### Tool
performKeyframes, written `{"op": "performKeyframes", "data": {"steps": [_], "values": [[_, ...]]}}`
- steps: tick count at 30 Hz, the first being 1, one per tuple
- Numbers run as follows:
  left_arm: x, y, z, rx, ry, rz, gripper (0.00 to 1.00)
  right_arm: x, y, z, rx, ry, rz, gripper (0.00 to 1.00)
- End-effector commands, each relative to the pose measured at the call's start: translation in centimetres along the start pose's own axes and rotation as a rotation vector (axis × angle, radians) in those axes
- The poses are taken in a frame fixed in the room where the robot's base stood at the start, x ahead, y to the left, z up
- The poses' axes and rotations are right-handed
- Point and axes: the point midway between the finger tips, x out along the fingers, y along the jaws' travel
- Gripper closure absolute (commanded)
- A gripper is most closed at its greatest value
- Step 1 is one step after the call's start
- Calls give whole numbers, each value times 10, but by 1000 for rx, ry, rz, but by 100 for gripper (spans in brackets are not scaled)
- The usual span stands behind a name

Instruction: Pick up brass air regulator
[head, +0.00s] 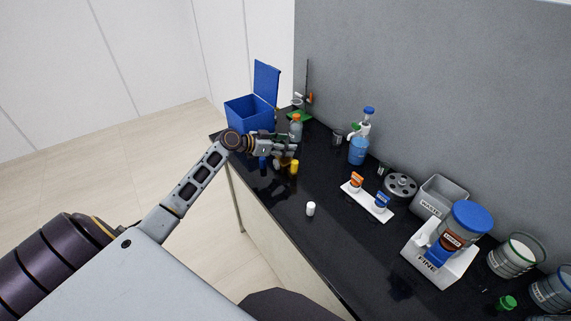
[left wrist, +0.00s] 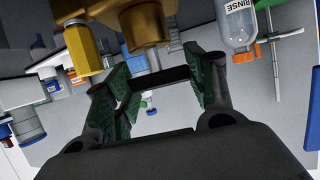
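The brass air regulator (left wrist: 146,28) fills the top middle of the left wrist view, a brown-gold metal body cut by the upper edge. In the head view it is small and mostly hidden by my left gripper (head: 287,148). In the left wrist view the left gripper's green-padded fingers (left wrist: 162,85) are apart. My right gripper is not in view.
A blue open box (head: 248,112) and an orange-capped bottle (head: 296,128) stand behind the gripper. A blue item (head: 263,166) stands close by. A white cap (head: 310,209) stands nearer on the black bench. A white tray (head: 365,203) is to the right.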

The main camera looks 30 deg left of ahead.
Motion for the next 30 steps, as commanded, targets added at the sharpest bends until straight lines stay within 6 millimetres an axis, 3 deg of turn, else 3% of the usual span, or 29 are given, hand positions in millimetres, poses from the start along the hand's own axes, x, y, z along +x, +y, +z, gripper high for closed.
{"op": "performKeyframes", "data": {"steps": [1,8,22,30], "values": [[0,0,0,0,0,0,72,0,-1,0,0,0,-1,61],[0,0,0,0,0,0,100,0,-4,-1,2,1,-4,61],[-2,-1,-5,2,4,-2,100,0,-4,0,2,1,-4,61],[-9,-1,-23,6,5,-3,100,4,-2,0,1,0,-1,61]]}}
